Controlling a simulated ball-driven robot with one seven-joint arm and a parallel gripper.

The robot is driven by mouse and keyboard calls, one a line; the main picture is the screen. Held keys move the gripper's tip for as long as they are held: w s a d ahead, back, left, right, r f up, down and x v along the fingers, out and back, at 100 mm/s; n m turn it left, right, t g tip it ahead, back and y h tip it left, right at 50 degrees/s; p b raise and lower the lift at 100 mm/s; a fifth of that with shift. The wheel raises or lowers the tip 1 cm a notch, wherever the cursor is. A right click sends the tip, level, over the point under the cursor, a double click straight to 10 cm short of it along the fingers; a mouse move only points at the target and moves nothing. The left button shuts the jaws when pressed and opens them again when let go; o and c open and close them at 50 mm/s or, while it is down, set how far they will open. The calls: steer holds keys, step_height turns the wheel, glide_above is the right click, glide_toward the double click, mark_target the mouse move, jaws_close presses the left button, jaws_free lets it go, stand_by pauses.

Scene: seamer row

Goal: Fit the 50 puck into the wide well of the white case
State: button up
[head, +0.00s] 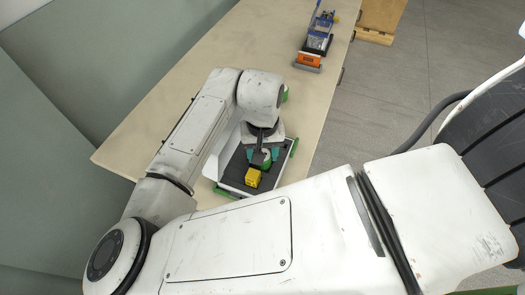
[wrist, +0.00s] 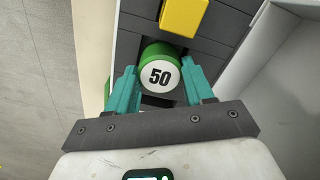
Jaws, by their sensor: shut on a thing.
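The 50 puck (wrist: 160,75) is green with a white face that reads 50. My gripper (wrist: 160,68) is shut on it, a teal finger on each side. The white case (head: 207,170) lies open on the table, with a dark grey insert (head: 236,172). In the wrist view the puck is over the insert (wrist: 128,45), with dark recesses showing above and below it. I cannot tell whether it touches the insert. My gripper (head: 262,160) reaches down over the case in the head view. The wide well is partly hidden by the puck and fingers.
A yellow block (head: 252,178) sits in the insert, close to the puck; it also shows in the wrist view (wrist: 184,15). The case's white side (wrist: 280,45) rises at right. A blue tool with an orange block (head: 310,59) stands at the table's far end.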

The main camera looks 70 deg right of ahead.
steer(key=shift+f, duration=0.35)
steer(key=shift+f, duration=0.1)
steer(key=o, duration=1.1)
step_height(320, 180, up, 12)
steer(key=shift+r+b, duration=0.15)
steer(key=shift+b, duration=0.25)
